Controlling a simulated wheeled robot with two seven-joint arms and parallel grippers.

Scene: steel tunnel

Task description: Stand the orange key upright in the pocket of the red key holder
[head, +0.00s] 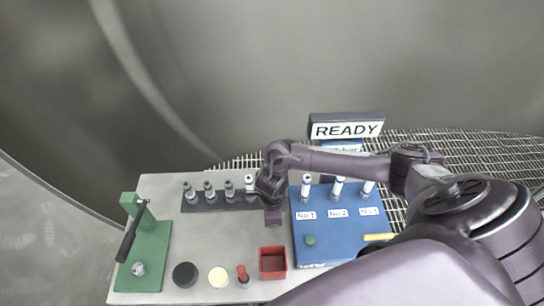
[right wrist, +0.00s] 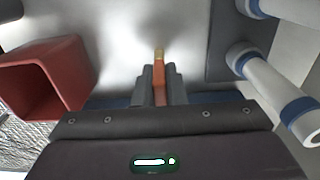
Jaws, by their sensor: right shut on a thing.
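The red key holder (head: 273,277) is an open square box near the front edge of the grey table. It also shows at the left of the right wrist view (right wrist: 40,88), with its opening facing the camera side. My right gripper (head: 273,218) is behind the holder in the head view, apart from it. In the right wrist view the gripper (right wrist: 160,80) is shut on the orange key (right wrist: 159,92), whose yellowish end (right wrist: 159,53) sticks out beyond the fingertips. The key cannot be made out in the head view. My left gripper is not in view.
A blue panel (head: 335,225) with white vials stands right of the gripper. A dark rack (head: 218,202) of vials is behind left. A green lever press (head: 150,245), black disc (head: 185,275), cream disc (head: 218,277) and small red item (head: 242,275) stand left of the holder.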

